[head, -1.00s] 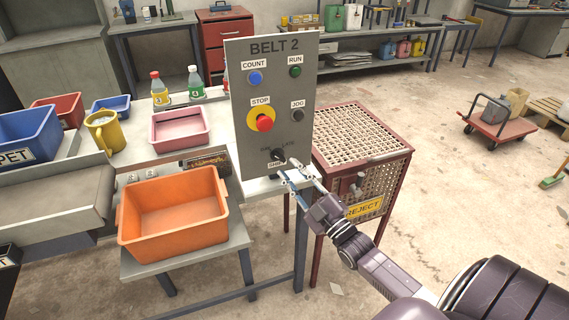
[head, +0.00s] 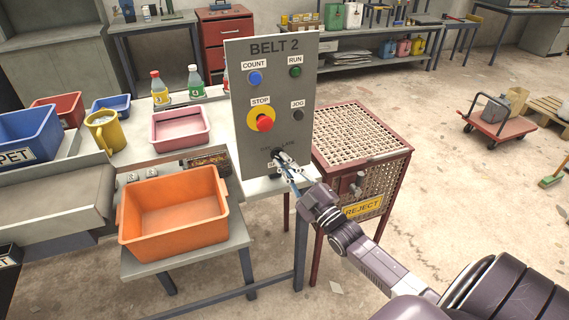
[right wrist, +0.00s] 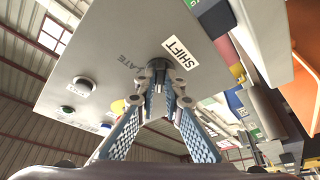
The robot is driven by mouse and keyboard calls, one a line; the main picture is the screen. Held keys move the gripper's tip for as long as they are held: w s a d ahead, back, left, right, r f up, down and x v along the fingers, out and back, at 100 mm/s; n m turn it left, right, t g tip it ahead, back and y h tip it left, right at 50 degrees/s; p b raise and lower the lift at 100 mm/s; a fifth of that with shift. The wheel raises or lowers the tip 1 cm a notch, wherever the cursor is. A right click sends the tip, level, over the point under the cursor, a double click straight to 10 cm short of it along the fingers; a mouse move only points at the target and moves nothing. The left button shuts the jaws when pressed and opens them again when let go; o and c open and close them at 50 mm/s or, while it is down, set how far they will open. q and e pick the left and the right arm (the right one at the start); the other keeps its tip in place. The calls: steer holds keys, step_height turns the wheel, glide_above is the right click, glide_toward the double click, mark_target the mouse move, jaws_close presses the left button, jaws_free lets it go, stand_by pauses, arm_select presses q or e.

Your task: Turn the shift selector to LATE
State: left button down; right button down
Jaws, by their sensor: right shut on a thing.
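The shift selector (head: 277,153) is a small dark knob low on the grey BELT 2 panel (head: 240,80). In the right wrist view the panel's SHIFT label (right wrist: 181,53) and the LATE marking (right wrist: 130,61) show beside my fingers. My right gripper (head: 282,162) is at the panel, its fingers shut around the selector; it also shows in the right wrist view (right wrist: 160,90). My left gripper is not in view.
The panel also carries a red STOP button (head: 265,123) above the selector, with COUNT (head: 255,77), RUN (head: 295,71) and JOG (head: 298,115) buttons. An orange bin (head: 172,250) stands at the lower left. A red mesh REJECT cage (head: 365,135) is at right.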

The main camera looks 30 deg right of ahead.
steer(key=shift+f+m, duration=0.1)
steer(key=shift+m, duration=0.3)
steer(key=m+h, duration=0.1)
steer(key=m, duration=0.1)
steer(key=m+t+h+b, duration=0.1)
steer(key=m, duration=0.2)
steer(key=shift+a+f+h, duration=0.1)
steer(key=shift+a+h, duration=0.1)
steer(key=shift+h, duration=0.2)
steer(key=m+h, duration=0.1)
steer(key=m, duration=0.2)
steer(key=m+h, duration=0.2)
steer(key=m, duration=0.1)
steer(key=shift+a+m, duration=0.2)
steer(key=shift+m, duration=0.1)
steer(key=shift+w+a+m+g+h+p, duration=0.1)
steer(key=shift+m+g+h+p, duration=0.75)
steer(key=shift+m, duration=1.3)
steer(key=shift+a+m+g+h+p, duration=0.15)
steer(key=shift+m+g+h+p, duration=0.25)
steer(key=shift+m+h, duration=1.25)
steer(key=shift+w+a+m+g+h+p, duration=0.1)
steer(key=shift+m+g+h+p, duration=0.5)
steer(key=shift+m, duration=2)
steer(key=c, duration=2)
jaws_free()
steer(key=shift+c, duration=0.2)
